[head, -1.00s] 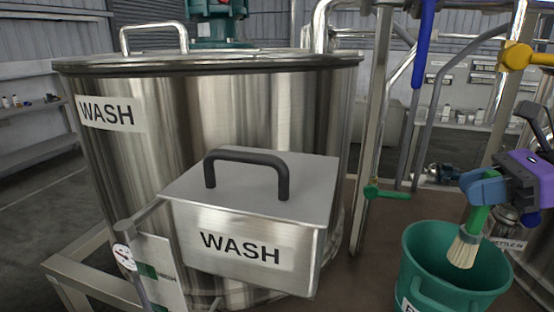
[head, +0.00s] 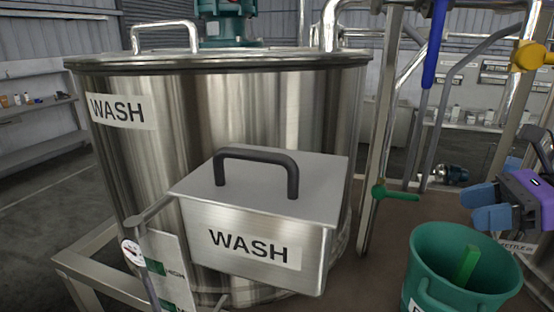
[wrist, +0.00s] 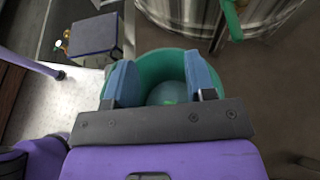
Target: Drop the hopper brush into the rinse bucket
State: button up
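The hopper brush (head: 467,264) is inside the green rinse bucket (head: 426,252), with its green handle standing up and leaning; its bristles are hidden by the bucket wall. My gripper (head: 488,206) is above and right of the bucket in the head view, its blue fingers apart and empty. In the wrist view my gripper (wrist: 164,85) is open over the rinse bucket (wrist: 148,66), and a small green bit of the brush (wrist: 169,101) shows inside the bucket between the fingers.
A large steel tank (head: 240,112) labelled WASH fills the middle, with a WASH-labelled lidded steel hopper (head: 330,205) in front. A post with a green-handled valve (head: 396,193) stands left of the bucket. A blue pipe or handle (head: 435,45) hangs above.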

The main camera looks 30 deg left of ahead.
jog(key=v, duration=0.7)
jog(key=shift+d, duration=0.25)
dwell(0.4)
